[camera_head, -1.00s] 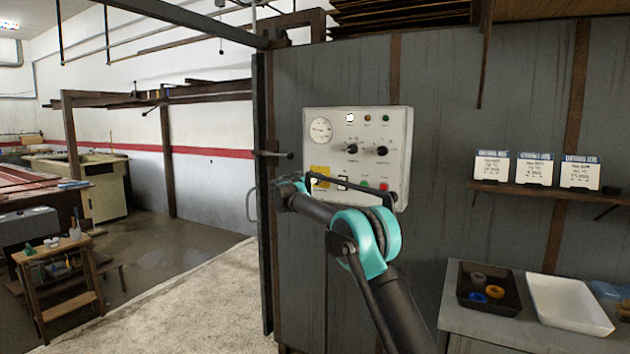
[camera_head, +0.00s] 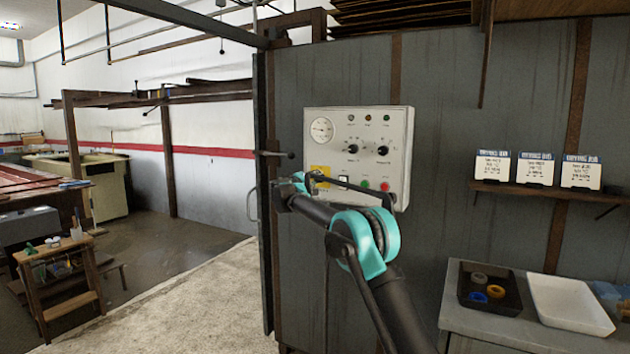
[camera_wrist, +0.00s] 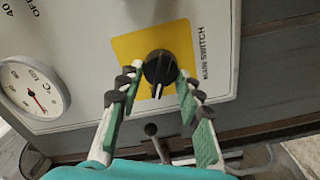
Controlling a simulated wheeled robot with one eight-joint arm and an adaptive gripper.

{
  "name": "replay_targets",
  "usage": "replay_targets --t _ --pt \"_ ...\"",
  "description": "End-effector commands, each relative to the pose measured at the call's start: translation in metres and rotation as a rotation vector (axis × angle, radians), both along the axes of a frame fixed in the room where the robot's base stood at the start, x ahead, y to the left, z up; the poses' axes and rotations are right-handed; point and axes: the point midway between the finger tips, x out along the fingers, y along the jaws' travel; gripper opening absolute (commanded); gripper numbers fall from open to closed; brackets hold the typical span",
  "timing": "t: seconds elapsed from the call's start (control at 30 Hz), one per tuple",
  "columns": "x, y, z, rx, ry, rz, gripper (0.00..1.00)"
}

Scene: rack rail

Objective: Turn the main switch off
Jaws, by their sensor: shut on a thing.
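The main switch is a black rotary knob (camera_wrist: 159,66) on a yellow plate (camera_wrist: 128,47) with "MAIN SWITCH" printed beside it in the wrist view. A white mark on the knob points toward the bottom of that picture. My gripper (camera_wrist: 160,79) has its two fingers on either side of the knob and is shut on it. The knob cannot be made out there.
The panel carries a round gauge (camera_head: 321,129), two black knobs, small lamps, and green and red buttons. A door handle bar (camera_head: 273,154) sticks out left of it. A shelf with cards (camera_head: 535,168) and a bench with trays (camera_head: 565,305) stand at the right.

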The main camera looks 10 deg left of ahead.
Motion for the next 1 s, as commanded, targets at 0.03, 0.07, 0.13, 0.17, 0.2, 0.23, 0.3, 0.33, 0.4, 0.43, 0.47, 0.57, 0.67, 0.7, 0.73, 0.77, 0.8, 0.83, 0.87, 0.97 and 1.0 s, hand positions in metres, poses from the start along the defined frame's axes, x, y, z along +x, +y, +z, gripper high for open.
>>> replay_targets --t 0.03,0.07,0.13,0.17,0.2,0.23,0.3,0.33,0.4,0.43,0.47,0.57,0.67,0.7,0.73,0.77,0.8,0.83,0.87,0.97,1.0 --pt "0.0 0.0011 -0.0002 -0.041 0.014 0.002 0.07" --pt "0.0 0.0011 -0.0004 -0.066 0.023 0.002 0.07" --pt "0.0 0.0012 -0.0008 -0.124 0.044 0.002 0.07" --pt "0.0 0.0013 -0.0009 -0.148 0.053 0.002 0.07" --pt "0.0001 0.0014 -0.001 -0.179 0.064 0.002 0.07" --pt "0.0 0.0014 -0.0011 -0.2 0.072 0.002 0.07" --pt "0.0 0.0015 -0.0014 -0.249 0.09 0.002 0.07" --pt "0.0 0.0015 -0.0015 -0.268 0.097 0.002 0.07" --pt "0.0001 0.0016 -0.0018 -0.309 0.112 0.002 0.07" --pt "0.0 0.0016 -0.0019 -0.325 0.117 0.002 0.07" --pt "0.0001 0.0016 -0.002 -0.341 0.123 0.002 0.07" --pt "0.0001 0.0018 -0.0023 -0.382 0.138 0.002 0.07" --pt "0.0 0.0018 -0.0025 -0.413 0.149 0.002 0.07" --pt "0.0 0.0018 -0.0025 -0.422 0.153 0.002 0.07" --pt "0.0 0.0018 -0.0025 -0.428 0.155 0.002 0.07" --pt "0.0 0.0018 -0.0026 -0.432 0.157 0.002 0.07" --pt "0.0 0.0018 -0.0026 -0.438 0.159 0.002 0.07" --pt "0.0 0.0018 -0.0026 -0.442 0.161 0.002 0.07" --pt "0.0 0.0019 -0.0027 -0.445 0.162 0.002 0.07" --pt "0.0 0.0019 -0.0027 -0.449 0.163 0.002 0.07" --pt "-0.0001 0.0018 -0.0027 -0.45 0.164 0.002 0.07"
